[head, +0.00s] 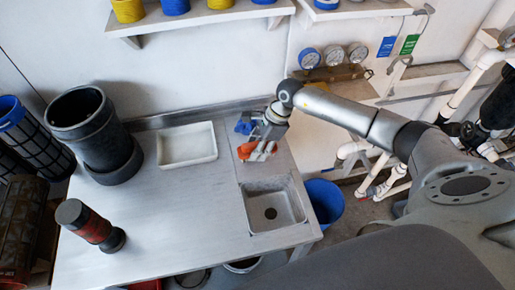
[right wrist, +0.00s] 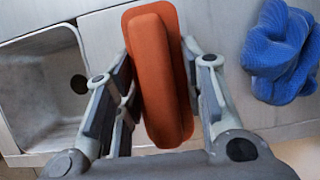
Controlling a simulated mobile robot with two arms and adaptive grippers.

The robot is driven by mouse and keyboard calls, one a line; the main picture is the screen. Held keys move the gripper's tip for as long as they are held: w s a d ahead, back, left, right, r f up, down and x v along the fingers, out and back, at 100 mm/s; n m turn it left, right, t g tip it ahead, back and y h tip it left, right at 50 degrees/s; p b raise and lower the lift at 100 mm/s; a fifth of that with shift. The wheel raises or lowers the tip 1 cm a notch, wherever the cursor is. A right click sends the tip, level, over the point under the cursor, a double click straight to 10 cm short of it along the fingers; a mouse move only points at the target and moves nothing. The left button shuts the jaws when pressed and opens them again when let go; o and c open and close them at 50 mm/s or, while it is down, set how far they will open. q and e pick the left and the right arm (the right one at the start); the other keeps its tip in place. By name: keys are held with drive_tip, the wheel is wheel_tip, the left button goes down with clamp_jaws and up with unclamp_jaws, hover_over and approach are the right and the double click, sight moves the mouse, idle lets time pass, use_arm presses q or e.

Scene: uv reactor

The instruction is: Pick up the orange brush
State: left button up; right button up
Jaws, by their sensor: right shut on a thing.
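The orange brush (head: 246,150) is at the back of the metal table, just behind the sink. In the right wrist view the orange brush (right wrist: 154,62) stands lengthwise between the fingers of my right gripper (right wrist: 160,90), which are shut on it from both sides. In the head view my right gripper (head: 262,150) reaches it from above and partly hides it. I cannot tell whether the brush touches the table. My left gripper is not in view.
A blue cloth (right wrist: 280,52) lies close beside the brush. The sink (head: 272,207) is in front of it. The table's middle is clear.

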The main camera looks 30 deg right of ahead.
drive_tip(key=shift+r, duration=0.4)
drive_tip(key=s+a+r+b, duration=0.2)
drive_tip(key=a+r, duration=0.4)
drive_tip(key=s+a+r+b, duration=0.2)
drive_tip(key=a+r, duration=0.3)
drive_tip(key=a, duration=0.2)
drive_tip(key=shift+s+r, duration=0.3)
drive_tip(key=shift+r, duration=0.1)
drive_tip(key=shift+a, duration=0.1)
